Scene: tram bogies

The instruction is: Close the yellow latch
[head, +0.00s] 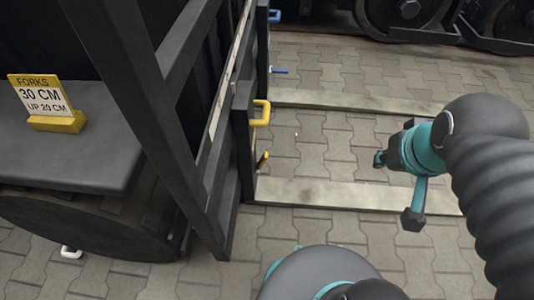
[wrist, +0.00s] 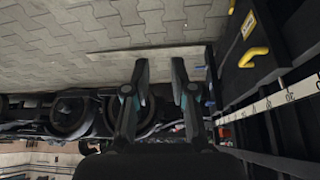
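A yellow U-shaped handle (head: 261,113) sticks out from the dark metal frame, left of centre in the head view. Below it is a smaller yellow piece (head: 262,160), tilted, at the frame's edge. I cannot tell which of the two is the moving part of the latch. In the wrist view the yellow handle (wrist: 253,57) is at the upper right, with the smaller yellow piece (wrist: 248,24) above it. My gripper (head: 395,188) is right of both, apart from them, over the paving. Its fingers (wrist: 159,75) are spread with nothing between them.
A dark frame post (head: 243,150) borders the latch. A blue handle (head: 275,16) and a blue bar (head: 279,70) are farther back. Pale beams (head: 345,195) lie on the paving. A yellow sign (head: 45,103) stands on a grey plate at left. Wheels (head: 408,10) stand behind.

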